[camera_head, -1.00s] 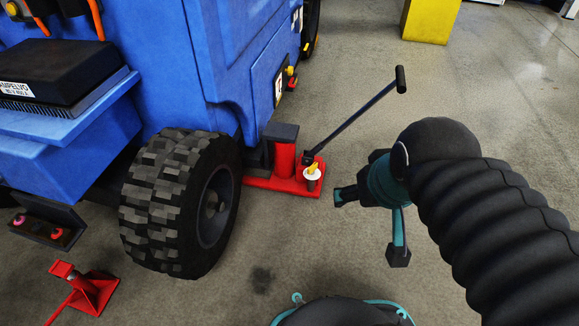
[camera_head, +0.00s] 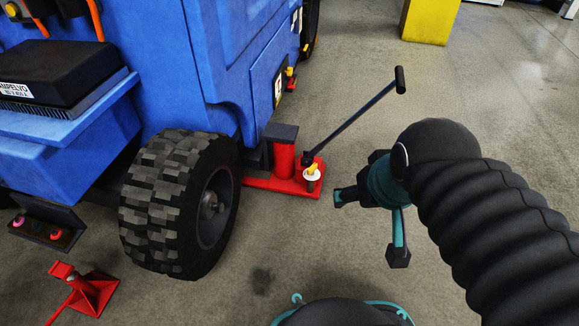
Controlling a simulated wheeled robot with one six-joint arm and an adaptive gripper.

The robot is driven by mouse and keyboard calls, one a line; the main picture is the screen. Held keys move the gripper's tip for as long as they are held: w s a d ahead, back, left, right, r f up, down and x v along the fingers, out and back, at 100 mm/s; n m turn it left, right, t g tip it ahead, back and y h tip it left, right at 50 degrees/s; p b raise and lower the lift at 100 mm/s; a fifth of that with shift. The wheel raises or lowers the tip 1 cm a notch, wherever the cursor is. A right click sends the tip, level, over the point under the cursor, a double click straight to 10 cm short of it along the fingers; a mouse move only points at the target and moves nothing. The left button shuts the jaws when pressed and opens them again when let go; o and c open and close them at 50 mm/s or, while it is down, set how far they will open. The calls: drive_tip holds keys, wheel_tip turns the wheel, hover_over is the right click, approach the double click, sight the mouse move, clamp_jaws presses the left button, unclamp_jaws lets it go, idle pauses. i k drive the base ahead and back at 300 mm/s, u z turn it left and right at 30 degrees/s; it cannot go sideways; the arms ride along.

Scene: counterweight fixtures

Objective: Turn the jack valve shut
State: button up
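A red jack (camera_head: 285,160) stands on the floor beside the blue vehicle, with a dark pad on its post. Its valve (camera_head: 311,170) is a small yellow lever on a white round collar, at the right end of the red base. A long dark handle (camera_head: 355,115) rises from the jack toward the upper right. My gripper (camera_head: 371,225) is to the right of the valve and apart from it. Its two dark-tipped fingers are spread wide, with nothing between them. The valve is in plain view, but its exact setting is too small to read.
The blue vehicle (camera_head: 180,70) with a large black tyre (camera_head: 165,210) fills the left. A red stand (camera_head: 88,293) is on the floor at lower left. A yellow block (camera_head: 428,20) stands at the back. The floor between jack and gripper is clear.

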sight(310, 171)
drive_tip(key=z, duration=1.55)
drive_tip(key=i, duration=0.85)
drive_tip(key=u, duration=2.15)
